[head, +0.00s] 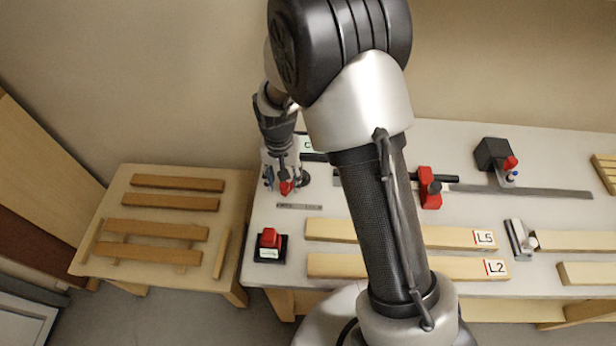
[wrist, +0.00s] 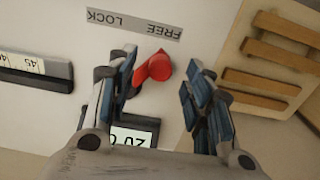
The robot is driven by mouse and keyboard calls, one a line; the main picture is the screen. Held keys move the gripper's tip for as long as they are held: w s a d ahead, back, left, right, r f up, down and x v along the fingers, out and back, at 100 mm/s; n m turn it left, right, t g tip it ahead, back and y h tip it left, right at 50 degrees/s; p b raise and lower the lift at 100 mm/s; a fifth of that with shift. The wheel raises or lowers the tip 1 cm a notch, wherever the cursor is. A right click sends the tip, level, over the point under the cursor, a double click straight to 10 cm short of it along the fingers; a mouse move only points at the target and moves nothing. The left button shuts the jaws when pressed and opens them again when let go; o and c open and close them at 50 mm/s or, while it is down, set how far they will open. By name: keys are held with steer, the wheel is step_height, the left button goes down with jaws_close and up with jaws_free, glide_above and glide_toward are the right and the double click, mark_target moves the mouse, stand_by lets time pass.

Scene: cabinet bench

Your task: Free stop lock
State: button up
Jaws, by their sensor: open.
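The stop lock is a red lever (wrist: 155,67) on the white bench, in the middle of the wrist view. A grey plate marked FREE and LOCK (wrist: 134,24) lies just above it, upside down, with LOCK on the left and FREE on the right. My gripper (wrist: 158,75) is open, with one blue-padded finger on each side of the lever. I see no clear contact. In the head view my gripper (head: 283,178) points down over the lever (head: 287,188), and partly hides it.
A digital display (wrist: 132,137) lies close to the left finger, and a scale (wrist: 35,70) is further left. A red button box (head: 270,245) stands near the bench's front left. Boards L5 (head: 460,236) and L2 (head: 470,267) lie right. A slatted wooden table (head: 150,255) stands left.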

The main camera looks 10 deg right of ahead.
steer(key=shift+r+p, duration=2.1)
steer(key=shift+r, duration=1.2)
steer(key=shift+r, duration=0.2)
steer(key=s+d+r+n+t+b, duration=0.1)
steer(key=s+d+r+t+b, duration=0.15)
steer(key=s+r, duration=0.6)
steer(key=s+d+r+n+t+b, duration=0.1)
steer(key=s+d+r, duration=0.3)
steer(key=s+r, duration=0.45)
steer(key=s+d+r+n+t+b, duration=0.1)
steer(key=s, duration=0.6)
steer(key=shift+d+r+n+b, duration=0.3)
steer(key=shift+b, duration=0.05)
